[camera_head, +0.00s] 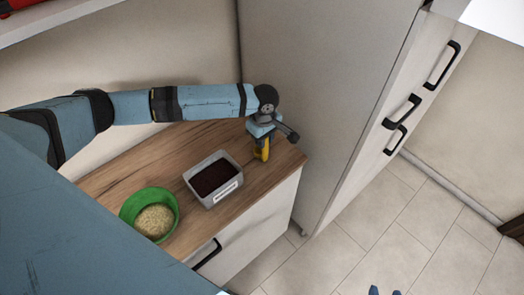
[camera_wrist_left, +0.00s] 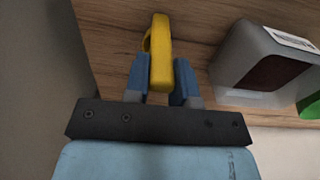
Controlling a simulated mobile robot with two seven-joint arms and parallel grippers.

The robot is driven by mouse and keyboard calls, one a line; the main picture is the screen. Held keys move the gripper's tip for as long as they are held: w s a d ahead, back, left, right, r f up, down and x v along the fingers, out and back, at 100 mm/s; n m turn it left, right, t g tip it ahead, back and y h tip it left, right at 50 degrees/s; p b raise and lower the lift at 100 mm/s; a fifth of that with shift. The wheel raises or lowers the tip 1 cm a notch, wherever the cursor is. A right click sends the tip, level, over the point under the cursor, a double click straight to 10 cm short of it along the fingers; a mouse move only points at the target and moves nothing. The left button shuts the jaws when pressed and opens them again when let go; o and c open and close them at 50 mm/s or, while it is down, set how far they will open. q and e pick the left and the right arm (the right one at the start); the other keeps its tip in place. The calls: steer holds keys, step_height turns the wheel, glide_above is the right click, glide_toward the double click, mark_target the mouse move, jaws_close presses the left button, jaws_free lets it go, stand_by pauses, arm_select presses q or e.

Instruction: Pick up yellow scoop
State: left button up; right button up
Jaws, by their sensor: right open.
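The yellow scoop (camera_head: 262,151) is at the right end of the wooden counter, under my left gripper (camera_head: 261,136). In the left wrist view the scoop (camera_wrist_left: 160,42) stands out between the two blue fingers of my left gripper (camera_wrist_left: 162,75). The fingers appear to touch it on both sides, so the gripper looks shut on it. Whether the scoop is clear of the counter is hard to tell. My right gripper (camera_head: 385,291) shows only as two parted blue fingertips at the bottom edge of the head view; it is open, with nothing visible between them.
A grey labelled container (camera_head: 226,194) with dark contents stands left of the scoop. A green bowl (camera_head: 125,209) with pale grainy contents is farther left. A tall cabinet (camera_head: 318,100) rises close behind and right of the scoop. The tiled floor (camera_head: 400,240) is clear.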

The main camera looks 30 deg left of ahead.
arm_select(q)
jaws_close()
steer(key=shift+r, duration=0.1)
step_height(320, 180, up, 20)
steer(key=b, duration=0.1)
